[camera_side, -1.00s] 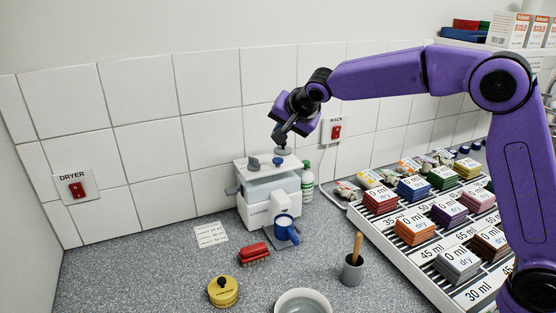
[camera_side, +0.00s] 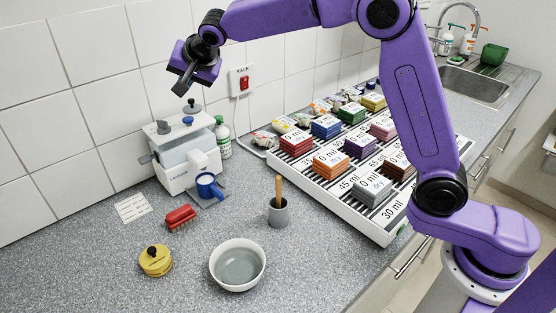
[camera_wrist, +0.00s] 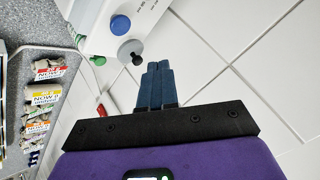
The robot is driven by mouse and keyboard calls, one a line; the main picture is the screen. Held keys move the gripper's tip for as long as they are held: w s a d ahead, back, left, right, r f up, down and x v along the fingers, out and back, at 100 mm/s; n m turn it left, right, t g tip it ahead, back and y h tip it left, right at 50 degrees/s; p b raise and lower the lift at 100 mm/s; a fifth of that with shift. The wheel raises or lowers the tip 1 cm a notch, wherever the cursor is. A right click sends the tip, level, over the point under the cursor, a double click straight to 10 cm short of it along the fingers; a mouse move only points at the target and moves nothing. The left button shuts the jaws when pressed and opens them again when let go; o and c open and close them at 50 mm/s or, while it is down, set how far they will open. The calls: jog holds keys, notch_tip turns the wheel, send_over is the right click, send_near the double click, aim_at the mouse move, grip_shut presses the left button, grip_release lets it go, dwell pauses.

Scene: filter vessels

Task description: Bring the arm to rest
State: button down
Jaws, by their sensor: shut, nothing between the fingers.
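My gripper (camera_side: 182,89) is raised above the white machine (camera_side: 186,155) at the back of the counter, in the side view. Its fingers are together and hold nothing; they also show side by side in the wrist view (camera_wrist: 156,68). A gap separates the fingertips from the grey knob (camera_side: 192,106) on the machine's lid. In the wrist view the lid shows a blue cap (camera_wrist: 120,25) and the grey knob (camera_wrist: 131,50). My purple arm arches over the rack from the right.
A rack (camera_side: 352,222) of coloured block stacks lies right of the machine. A green-white bottle (camera_side: 223,138) is beside the machine. The sink (camera_side: 472,86) is far right.

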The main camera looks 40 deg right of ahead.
jog(key=s+d+f+n+g, duration=0.3)
jog(key=s+d+n, duration=0.3)
jog(key=s, duration=0.9)
jog(key=s+d+f+n+g, duration=0.3)
jog(key=s+d+n, duration=0.3)
jog(key=s, duration=1)
jog(key=s+d+f+n+g, duration=0.3)
jog(key=s+d+f+n, duration=0.2)
jog(key=s, duration=1.1)
jog(key=d+n, duration=0.1)
jog(key=n, duration=0.2)
jog(key=shift+s+f+h, duration=0.25)
jog(key=shift+h, duration=0.05)
